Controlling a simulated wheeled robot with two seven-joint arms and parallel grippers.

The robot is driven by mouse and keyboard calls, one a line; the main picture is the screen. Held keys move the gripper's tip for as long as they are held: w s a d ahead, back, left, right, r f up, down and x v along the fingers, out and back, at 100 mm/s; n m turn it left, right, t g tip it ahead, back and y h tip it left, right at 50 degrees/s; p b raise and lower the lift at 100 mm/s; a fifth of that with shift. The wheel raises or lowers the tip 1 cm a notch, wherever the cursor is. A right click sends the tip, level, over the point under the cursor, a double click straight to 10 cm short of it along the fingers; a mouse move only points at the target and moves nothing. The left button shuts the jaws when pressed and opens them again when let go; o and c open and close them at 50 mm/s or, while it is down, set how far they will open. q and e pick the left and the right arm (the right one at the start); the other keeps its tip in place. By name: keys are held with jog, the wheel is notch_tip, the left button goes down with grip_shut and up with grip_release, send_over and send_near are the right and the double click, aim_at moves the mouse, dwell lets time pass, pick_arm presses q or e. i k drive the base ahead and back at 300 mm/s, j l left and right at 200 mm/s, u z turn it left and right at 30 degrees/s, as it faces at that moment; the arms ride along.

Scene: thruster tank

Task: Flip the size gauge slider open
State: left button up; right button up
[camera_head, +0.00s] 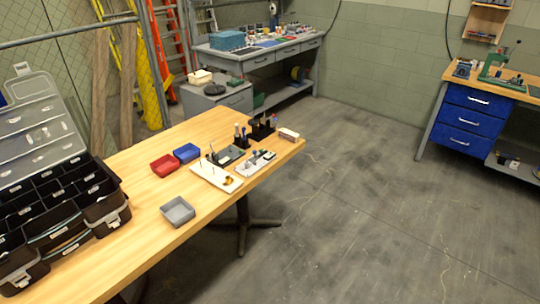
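I cannot make out the size gauge or its slider with certainty. Small items stand close together at the far right end of the wooden table (140,187). Among them are a flat white board (208,174) with a small yellow-brown item (229,181) on it. A dark flat item (227,155) lies behind the board, and a light tray with small grey tools (255,163) is to its right. Any of these may hold the gauge; they are too small to tell. Neither of my grippers is in view.
An open black case (107,205) with compartments fills the table's left. Red (165,165), blue (187,153) and grey (178,210) bins stand mid-table. Black holders (262,130) and a small box (289,134) stand near the far corner. Floor to the right is clear.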

aim_at(252, 159)
jog(key=i+l, duration=0.1)
jog(key=i, duration=0.35)
jog(key=i+l, duration=0.1)
jog(key=i, duration=0.35)
jog(key=i+l, duration=0.1)
jog(key=i, duration=0.35)
jog(key=u, duration=0.05)
